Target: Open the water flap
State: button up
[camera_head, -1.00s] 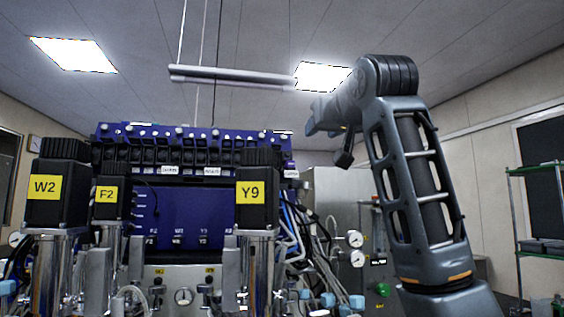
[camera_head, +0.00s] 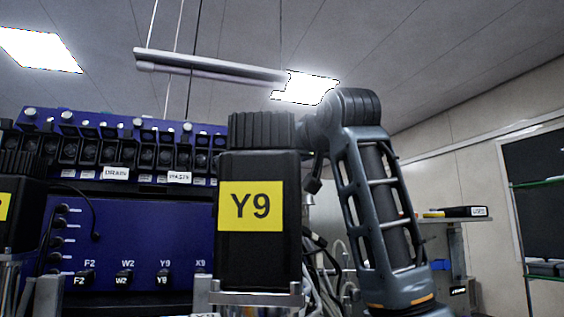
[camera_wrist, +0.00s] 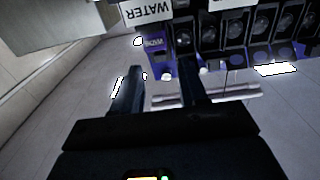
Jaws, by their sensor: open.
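In the wrist view, which is upside down, a white WATER label (camera_wrist: 147,12) sits at the top on the end of the row of black flaps. I cannot tell whether a finger touches anything, or whether the water flap is open. In the head view the gripper and the water flap are hidden behind the black Y9 motor; DRAIN (camera_head: 116,173) and WASTE (camera_head: 179,178) labels show.
The Y9 motor (camera_head: 258,215) stands large and close in front, beside my arm. A blue panel (camera_head: 130,235) with several knobs is behind it. Hoses and cables (camera_head: 318,265) hang between motor and arm. A shelf rack (camera_head: 540,230) stands at the right.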

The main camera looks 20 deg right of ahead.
jog(key=w+p, duration=0.2)
jog(key=w, duration=0.4)
jog(key=shift+w, duration=0.4)
jog(key=c, duration=0.7)
jog(key=shift+g, duration=0.3)
jog(key=g, duration=0.3)
jog(key=r+g, duration=0.1)
jog(key=shift+s+g, duration=0.3)
jog(key=shift+s, duration=0.05)
jog(key=g, duration=0.4)
jog(key=shift+s+r+g, duration=0.15)
jog(key=shift+r+g, duration=0.25)
jog(key=shift+g, duration=0.4)
